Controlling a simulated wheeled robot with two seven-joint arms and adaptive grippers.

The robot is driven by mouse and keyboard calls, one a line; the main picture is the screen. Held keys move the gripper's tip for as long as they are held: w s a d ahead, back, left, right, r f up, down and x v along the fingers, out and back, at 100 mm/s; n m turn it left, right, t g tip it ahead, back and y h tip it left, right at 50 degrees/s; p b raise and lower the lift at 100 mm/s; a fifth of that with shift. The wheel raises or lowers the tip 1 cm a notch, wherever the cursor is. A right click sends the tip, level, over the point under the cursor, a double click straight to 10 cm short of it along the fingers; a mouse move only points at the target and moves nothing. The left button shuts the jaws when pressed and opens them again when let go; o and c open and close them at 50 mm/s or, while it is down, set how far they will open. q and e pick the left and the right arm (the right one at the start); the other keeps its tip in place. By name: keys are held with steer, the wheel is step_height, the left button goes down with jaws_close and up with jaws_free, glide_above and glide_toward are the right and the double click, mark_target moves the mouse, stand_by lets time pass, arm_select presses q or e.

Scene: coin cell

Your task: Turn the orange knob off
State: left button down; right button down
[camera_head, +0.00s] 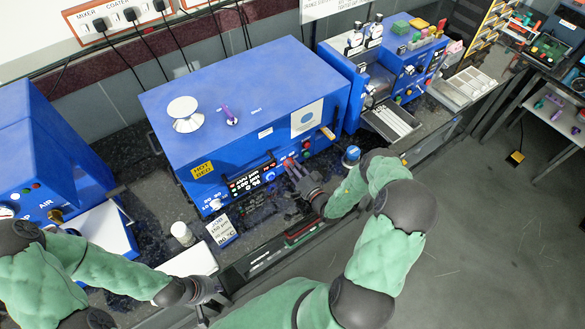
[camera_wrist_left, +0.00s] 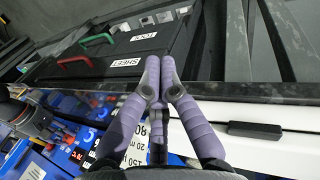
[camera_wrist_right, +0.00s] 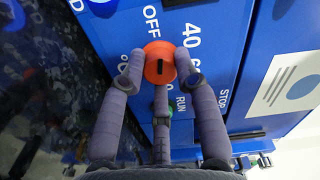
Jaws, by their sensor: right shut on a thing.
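The orange knob (camera_wrist_right: 159,62) is on the blue front panel, in the right wrist view. It is round with a short black mark. OFF and 40 are printed close to it; I cannot tell which label the mark points at. My right gripper (camera_wrist_right: 160,75) has its fingers around the knob and is shut on it. In the head view my right gripper (camera_head: 292,168) reaches the front of the blue HOT BED box (camera_head: 240,90), hiding the knob there. My left gripper (camera_wrist_left: 160,68) has its fingers together, empty, low at the bench edge.
RUN and STOP labels and a green button (camera_wrist_right: 168,112) are close to my right fingers. Black drawers (camera_wrist_left: 115,45) with red and green handles are by my left gripper.

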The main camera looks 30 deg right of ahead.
steer(key=shift+s+f+n, duration=0.1)
steer(key=shift+f+n, duration=0.05)
steer(key=shift+n, duration=0.95)
steer(key=c, duration=0.9)
jaws_free()
steer(key=shift+d, duration=0.1)
steer(key=s, duration=1.2)
steer(key=shift+d, duration=0.4)
